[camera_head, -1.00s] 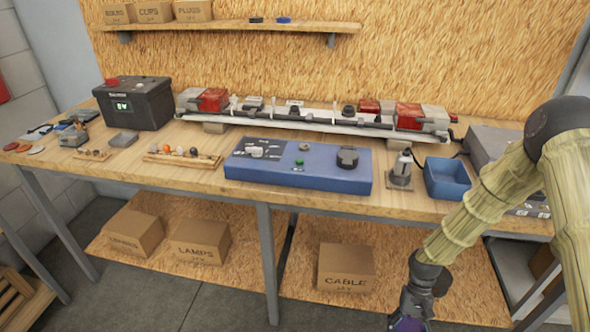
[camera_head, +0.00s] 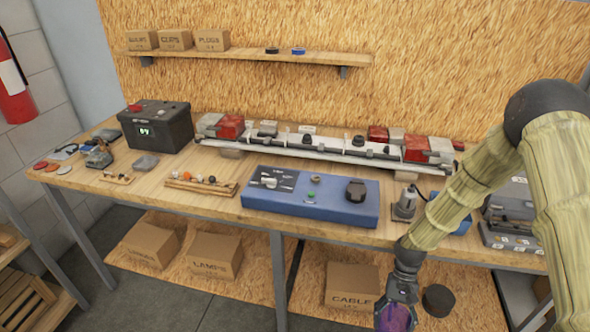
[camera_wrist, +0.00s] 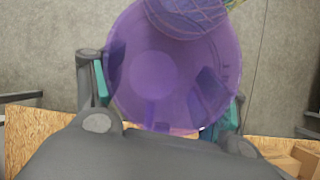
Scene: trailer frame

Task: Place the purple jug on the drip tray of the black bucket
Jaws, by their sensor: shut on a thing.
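The purple jug (camera_head: 393,319) is at the bottom edge of the head view, below the bench top and in front of it. My gripper (camera_head: 398,298) is shut on it. In the wrist view the translucent purple jug (camera_wrist: 150,75) fills the middle, between the teal finger pads of my gripper (camera_wrist: 165,100). A dark, round, bucket-like thing (camera_head: 438,300) stands low under the bench, just right of my gripper; it may be the black bucket. I cannot make out a drip tray.
The long wooden bench (camera_head: 215,207) holds a blue panel (camera_head: 330,208), a black battery box (camera_head: 155,128) and a light bar. A carton marked CABLE (camera_head: 352,287) sits under the bench, left of my gripper. Grey floor (camera_head: 200,305) is clear at front left.

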